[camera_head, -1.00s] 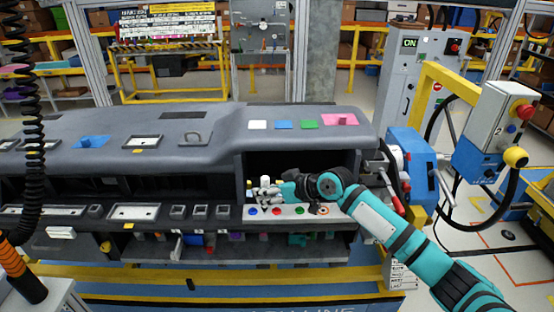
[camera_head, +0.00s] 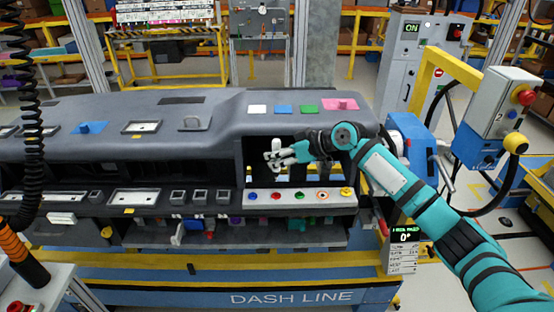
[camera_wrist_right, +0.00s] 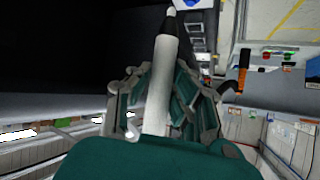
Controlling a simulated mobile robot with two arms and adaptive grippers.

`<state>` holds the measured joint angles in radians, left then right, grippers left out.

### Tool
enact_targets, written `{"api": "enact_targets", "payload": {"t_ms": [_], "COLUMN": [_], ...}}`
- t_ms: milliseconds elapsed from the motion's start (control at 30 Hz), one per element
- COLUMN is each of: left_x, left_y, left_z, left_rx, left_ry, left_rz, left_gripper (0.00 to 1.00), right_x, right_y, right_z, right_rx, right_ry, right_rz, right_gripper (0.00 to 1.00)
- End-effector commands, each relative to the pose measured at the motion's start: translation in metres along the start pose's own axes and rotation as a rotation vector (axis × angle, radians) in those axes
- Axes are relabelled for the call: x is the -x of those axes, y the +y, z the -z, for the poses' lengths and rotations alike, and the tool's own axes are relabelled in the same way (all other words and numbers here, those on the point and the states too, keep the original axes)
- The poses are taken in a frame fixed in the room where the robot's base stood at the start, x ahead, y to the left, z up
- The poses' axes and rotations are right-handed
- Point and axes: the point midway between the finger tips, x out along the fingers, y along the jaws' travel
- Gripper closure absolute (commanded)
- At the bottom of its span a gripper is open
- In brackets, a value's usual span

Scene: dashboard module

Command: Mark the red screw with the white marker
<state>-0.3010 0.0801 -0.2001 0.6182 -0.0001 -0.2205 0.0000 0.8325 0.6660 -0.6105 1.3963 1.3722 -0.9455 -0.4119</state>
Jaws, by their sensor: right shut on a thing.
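The white marker (camera_head: 276,147) stands upright in my right gripper (camera_head: 273,156), in front of the dark opening on the dashboard's right side. In the right wrist view the marker (camera_wrist_right: 161,85) shows a white body and a dark tip, between the gripper's fingers (camera_wrist_right: 160,95), which are closed around it. The red screw (camera_head: 277,195) is a small red dot on the white strip below, between a blue and a green dot. The gripper and marker are above it, clearly apart. Any mark on it is too small to tell. My left gripper is not in view.
The white strip (camera_head: 264,200) also carries blue (camera_head: 251,196), green (camera_head: 299,194), orange (camera_head: 322,194) and yellow (camera_head: 346,192) dots. The grey dashboard (camera_head: 215,128) overhangs the opening. A control box (camera_head: 497,110) on a yellow post stands at the right.

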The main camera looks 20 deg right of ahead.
Motion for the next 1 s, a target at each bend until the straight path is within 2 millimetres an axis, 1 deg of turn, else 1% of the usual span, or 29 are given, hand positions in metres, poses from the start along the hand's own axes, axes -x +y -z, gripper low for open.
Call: {"api": "enact_targets", "payload": {"t_ms": [33,500,733,1000], "left_x": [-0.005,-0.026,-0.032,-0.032], "left_y": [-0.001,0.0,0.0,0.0], "left_z": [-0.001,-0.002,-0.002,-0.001], "left_rx": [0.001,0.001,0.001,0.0], "left_ry": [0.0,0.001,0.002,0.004], "left_rz": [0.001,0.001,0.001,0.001], "left_gripper": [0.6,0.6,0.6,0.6], "right_x": [-0.004,-0.022,-0.026,-0.027], "right_y": [0.0,0.003,0.004,0.004], "right_z": [-0.006,-0.033,-0.04,-0.042], "right_rx": [-0.001,-0.002,-0.001,-0.001], "right_ry": [-0.002,-0.001,0.0,0.0], "right_rz": [0.001,0.0,0.0,0.0], "right_gripper": [1.0,1.0,1.0,1.0]}}
